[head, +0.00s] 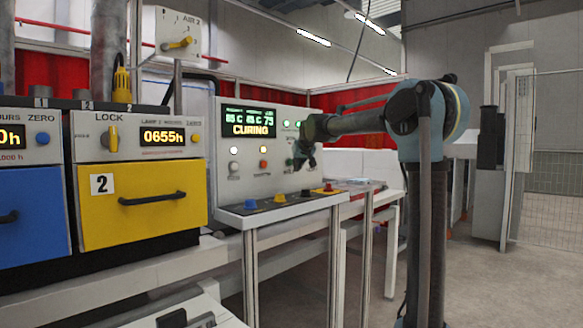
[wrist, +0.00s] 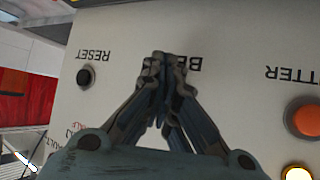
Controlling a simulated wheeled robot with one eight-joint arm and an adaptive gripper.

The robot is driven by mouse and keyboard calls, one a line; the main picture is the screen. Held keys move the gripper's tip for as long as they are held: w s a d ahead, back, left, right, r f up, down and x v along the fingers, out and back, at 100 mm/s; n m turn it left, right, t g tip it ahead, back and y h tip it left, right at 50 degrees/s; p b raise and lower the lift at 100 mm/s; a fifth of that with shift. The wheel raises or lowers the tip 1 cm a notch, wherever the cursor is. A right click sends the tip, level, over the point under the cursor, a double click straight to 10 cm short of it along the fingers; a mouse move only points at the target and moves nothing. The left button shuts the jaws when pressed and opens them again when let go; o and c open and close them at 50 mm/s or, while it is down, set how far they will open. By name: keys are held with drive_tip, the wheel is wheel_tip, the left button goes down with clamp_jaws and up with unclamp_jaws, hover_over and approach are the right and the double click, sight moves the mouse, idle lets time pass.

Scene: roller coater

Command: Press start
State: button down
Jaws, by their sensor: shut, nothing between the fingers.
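The control panel (head: 230,140) has a lit display (head: 250,122) reading CURING and several buttons and lamps. My gripper (head: 305,163) is shut and empty in front of the panel's right part. In the wrist view its closed fingertips (wrist: 165,62) are over the panel face, covering part of a label beginning BE. I cannot tell whether they touch the panel. A black button (wrist: 86,76) labelled RESET is left of them, and an orange button (wrist: 304,117) is at the right, under a label ending TTER. No label reading START is legible.
A yellow drawer (head: 140,205) and a blue drawer (head: 30,210) stand at left. Open floor (head: 510,285) lies at right.

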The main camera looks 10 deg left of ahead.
drive_tip(key=shift+a, duration=0.1)
idle(0.6)
drive_tip(key=shift+w+a, duration=0.25)
